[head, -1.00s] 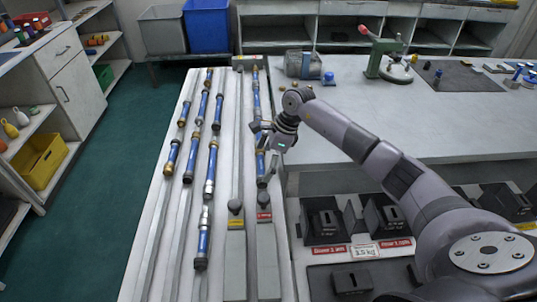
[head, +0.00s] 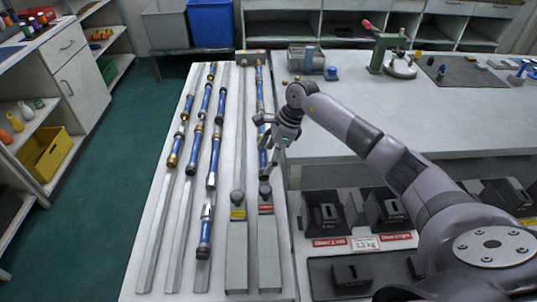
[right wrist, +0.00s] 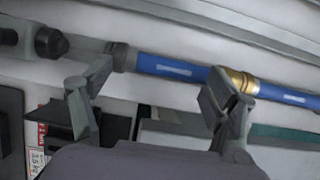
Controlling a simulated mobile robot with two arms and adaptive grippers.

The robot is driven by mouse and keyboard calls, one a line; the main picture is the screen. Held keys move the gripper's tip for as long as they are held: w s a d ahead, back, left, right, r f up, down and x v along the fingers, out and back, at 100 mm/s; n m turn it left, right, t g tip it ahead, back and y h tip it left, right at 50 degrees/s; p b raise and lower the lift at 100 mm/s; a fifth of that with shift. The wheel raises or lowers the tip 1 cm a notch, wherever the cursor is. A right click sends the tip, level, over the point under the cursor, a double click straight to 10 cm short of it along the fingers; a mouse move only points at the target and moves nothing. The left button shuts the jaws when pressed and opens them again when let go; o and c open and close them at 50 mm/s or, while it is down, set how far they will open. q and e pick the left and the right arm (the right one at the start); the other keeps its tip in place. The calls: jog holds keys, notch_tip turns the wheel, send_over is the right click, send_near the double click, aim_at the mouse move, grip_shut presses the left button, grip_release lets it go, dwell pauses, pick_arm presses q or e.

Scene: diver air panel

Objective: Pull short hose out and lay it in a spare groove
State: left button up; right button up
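Blue hoses with brass and grey end fittings lie end to end in the rightmost groove; the far one (head: 260,92) and the near one (head: 263,161) show in the head view. Which one is the short hose I cannot tell. My right gripper (head: 272,143) is over the near one. In the right wrist view my right gripper (right wrist: 150,85) has its fingers spread apart and empty. A blue hose (right wrist: 170,67) with a brass collar passes just beyond the fingertips, its grey end near a dark round knob (right wrist: 50,42). My left gripper is out of view.
More blue hoses (head: 196,135) fill the left grooves of the pale rack. The groove strip (head: 238,130) left of the gripper looks bare. Grey blocks with yellow and red (head: 265,209) labels close the near ends. The workbench (head: 400,130) stands right; green floor (head: 110,180) lies left.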

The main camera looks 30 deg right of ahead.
jog(key=shift+d, duration=0.15)
jog(key=c, duration=0.5)
jog(key=o, duration=1)
jog(key=shift+o, duration=1.4)
jog(key=shift+w+f, duration=0.4)
jog(key=shift+w, duration=0.05)
jog(key=o, duration=0.4)
jog(key=shift+w, duration=0.1)
jog(key=shift+o, duration=0.2)
jog(key=shift+r, duration=0.1)
